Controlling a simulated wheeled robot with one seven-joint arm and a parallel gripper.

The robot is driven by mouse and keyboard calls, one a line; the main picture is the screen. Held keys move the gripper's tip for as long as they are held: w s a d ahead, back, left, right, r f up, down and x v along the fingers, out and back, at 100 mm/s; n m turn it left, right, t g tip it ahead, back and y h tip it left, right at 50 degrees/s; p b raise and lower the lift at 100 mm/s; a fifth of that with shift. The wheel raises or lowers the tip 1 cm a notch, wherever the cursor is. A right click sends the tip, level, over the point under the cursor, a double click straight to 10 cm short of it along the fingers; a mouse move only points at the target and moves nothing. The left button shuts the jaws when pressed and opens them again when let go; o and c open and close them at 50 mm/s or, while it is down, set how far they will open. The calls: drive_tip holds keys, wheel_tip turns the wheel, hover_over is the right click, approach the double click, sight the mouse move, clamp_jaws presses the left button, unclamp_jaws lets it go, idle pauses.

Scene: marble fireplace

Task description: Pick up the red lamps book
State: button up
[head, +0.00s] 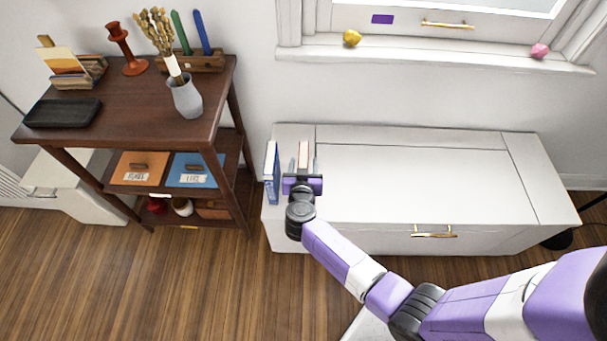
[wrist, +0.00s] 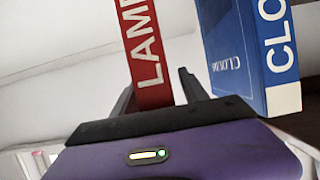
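The red lamps book (wrist: 148,55) stands upright in the wrist view, with white "LAMP" lettering on its red spine; its lower end is hidden by my gripper. In the head view, the top of the red book (head: 304,154) shows just beyond my gripper (head: 303,178), on the white bench. In the wrist view my gripper (wrist: 158,94) is open, with one finger on each side of the red book. The left finger is close to the book, and a small gap shows at the right finger.
A blue book (wrist: 240,55) stands close to the right finger in the wrist view; in the head view this blue book (head: 271,172) is at the left end of the white bench (head: 420,180). A dark wooden shelf (head: 130,105) stands further left. The bench top to the right is clear.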

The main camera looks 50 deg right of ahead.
clamp_jaws()
idle(1.2)
